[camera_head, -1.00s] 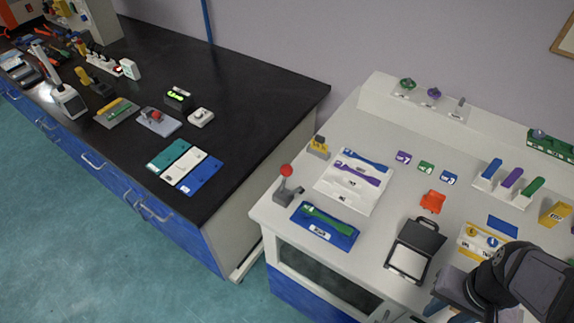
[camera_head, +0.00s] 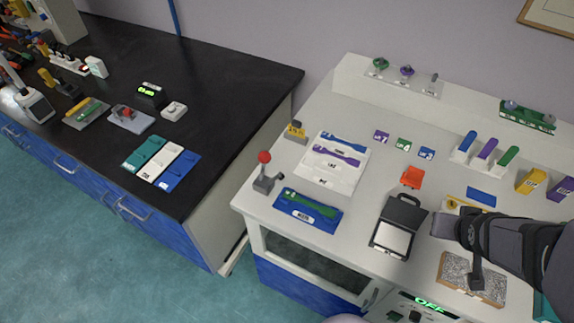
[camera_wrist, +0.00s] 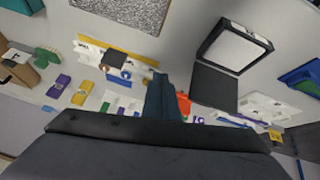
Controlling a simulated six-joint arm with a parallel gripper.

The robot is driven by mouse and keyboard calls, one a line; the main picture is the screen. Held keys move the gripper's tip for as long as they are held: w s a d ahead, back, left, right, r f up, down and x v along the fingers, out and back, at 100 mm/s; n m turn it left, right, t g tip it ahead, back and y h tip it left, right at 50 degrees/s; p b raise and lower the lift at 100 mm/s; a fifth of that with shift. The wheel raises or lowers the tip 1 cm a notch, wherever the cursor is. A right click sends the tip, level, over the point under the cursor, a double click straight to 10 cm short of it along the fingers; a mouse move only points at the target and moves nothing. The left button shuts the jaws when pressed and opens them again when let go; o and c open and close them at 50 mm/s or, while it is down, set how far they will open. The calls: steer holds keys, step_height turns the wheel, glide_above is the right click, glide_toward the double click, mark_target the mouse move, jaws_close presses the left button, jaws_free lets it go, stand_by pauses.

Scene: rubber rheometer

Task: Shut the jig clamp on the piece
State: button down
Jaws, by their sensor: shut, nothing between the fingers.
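A grey lever device with a red ball knob (camera_head: 264,170) stands at the left front corner of the white bench; its lever is upright. I take it as the jig clamp. Beside it on the right, a green piece (camera_head: 310,205) lies on a blue plate (camera_head: 326,226). In the wrist view, the blue plate (camera_wrist: 292,76) shows at the right edge, partly cut off; the red knob is not seen there. My gripper (camera_head: 436,227) is shut and empty, well right of the plate, beside the open black case. Its closed fingers (camera_wrist: 162,98) show in the wrist view.
The open black case (camera_head: 392,239) stands between my gripper and the blue plate. A white tray (camera_head: 330,182) with blue and purple pieces lies behind the plate. An orange item (camera_head: 412,177) stands behind the case. A speckled board (camera_head: 450,276) lies in front of my arm.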

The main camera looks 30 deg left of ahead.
mark_target(269, 159)
steer(key=w+a+r+n+t+y, duration=0.1)
steer(key=w+a+n+y, duration=0.1)
steer(key=a, duration=0.2)
steer(key=w+a+r+n+t+y+b, duration=0.1)
steer(key=w+a+r+n+y, duration=0.1)
steer(key=a, duration=0.2)
steer(key=w+a+r+n+t+y, duration=0.1)
steer(key=w+a+t+y, duration=0.1)
steer(key=a, duration=0.3)
steer(key=shift+w+a+r+n+y, duration=0.15)
steer(key=shift+r+n+y, duration=0.25)
steer(key=shift+y, duration=0.2)
steer(key=s+a+r+n+g+y+b, duration=0.1)
steer(key=s+a+n+g+y, duration=0.6)
steer(key=s+a, duration=0.7)
steer(key=shift+a+r+n+g+y+b, duration=0.4)
steer(key=shift+n+y, duration=0.2)
steer(key=shift+y, duration=0.3)
steer(key=shift+s, duration=0.1)
steer(key=p+x, duration=0.2)
steer(key=x, duration=1.2)
steer(key=shift+p, duration=0.3)
steer(key=shift+r, duration=0.1)
